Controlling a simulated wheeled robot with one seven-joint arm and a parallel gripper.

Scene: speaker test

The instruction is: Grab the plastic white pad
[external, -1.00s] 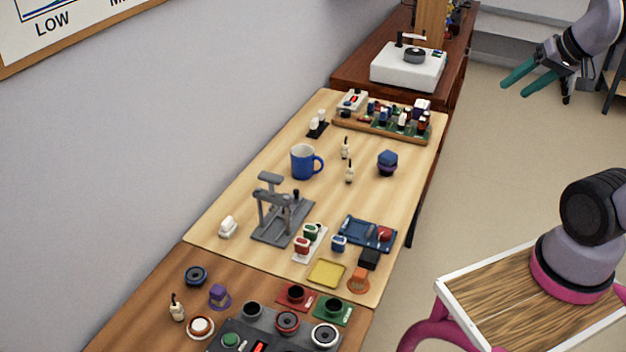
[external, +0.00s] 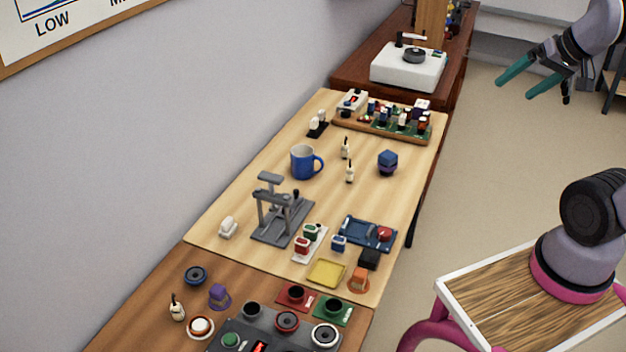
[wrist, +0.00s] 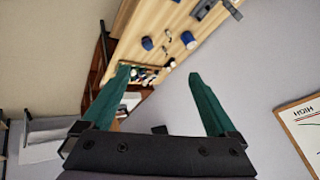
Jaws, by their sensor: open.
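A small white block (external: 228,227) lies near the left edge of the light wooden table (external: 222,205), beside a grey press-like stand (external: 283,220). A flat white plate (external: 302,257) with red and green pieces on it lies right of the stand. I cannot tell which of these white things is the pad. My gripper (external: 512,89) is open and empty, up in the air at the upper right, well away from the table. In the wrist view its two green fingers (wrist: 158,72) are spread apart with nothing between them.
The table also bears a blue mug (external: 303,162), a yellow square pad (external: 327,273), a blue tray (external: 352,232) and a crowded rack (external: 365,128). A white turntable-like device (external: 400,70) stands on the far cabinet. A wall runs along the left side.

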